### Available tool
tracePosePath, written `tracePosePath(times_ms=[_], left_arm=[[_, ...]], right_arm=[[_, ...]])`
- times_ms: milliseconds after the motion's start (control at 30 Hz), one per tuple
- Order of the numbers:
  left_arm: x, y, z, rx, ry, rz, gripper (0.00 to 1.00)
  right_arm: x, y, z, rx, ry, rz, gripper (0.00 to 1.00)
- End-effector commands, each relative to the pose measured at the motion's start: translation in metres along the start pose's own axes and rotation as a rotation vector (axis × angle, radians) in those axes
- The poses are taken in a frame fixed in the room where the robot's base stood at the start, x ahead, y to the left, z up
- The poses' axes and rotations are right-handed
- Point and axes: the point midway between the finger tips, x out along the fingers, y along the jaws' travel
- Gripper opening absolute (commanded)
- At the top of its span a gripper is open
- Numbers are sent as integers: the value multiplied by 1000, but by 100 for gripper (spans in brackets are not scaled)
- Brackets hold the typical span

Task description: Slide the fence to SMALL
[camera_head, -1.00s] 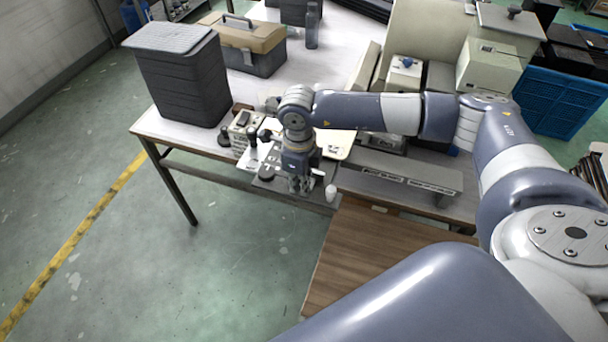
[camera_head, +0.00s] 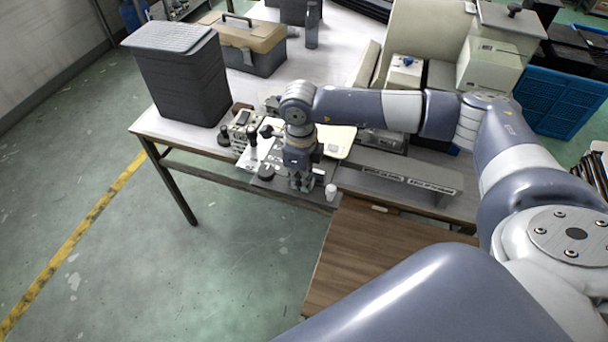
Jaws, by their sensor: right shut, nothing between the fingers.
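My right gripper (camera_head: 301,186) points down over the dark tray panel (camera_head: 318,197) at the front edge of the table. Its fingers are shut and empty. A small white knob-like piece (camera_head: 331,192) stands on the panel just right of the fingers, apart from them in this view. A round dark knob (camera_head: 265,173) is on the left part of the panel. My gripper and wrist hide the middle of the panel. I cannot make out the fence or the SMALL mark at this size. My left gripper is not in view.
A small control box (camera_head: 243,130) and a black-handled piece (camera_head: 252,140) stand left of my gripper. A grey labelled ledge (camera_head: 400,178) runs to the right. A dark bin (camera_head: 183,80) and toolbox (camera_head: 247,45) stand behind. A wooden top (camera_head: 350,250) is in front.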

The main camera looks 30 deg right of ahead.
Motion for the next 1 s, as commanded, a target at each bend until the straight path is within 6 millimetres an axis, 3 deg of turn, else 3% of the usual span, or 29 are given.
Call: tracePosePath(times_ms=[1000], left_arm=[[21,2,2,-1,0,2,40]], right_arm=[[0,-43,0,3,-1,-3,0]])
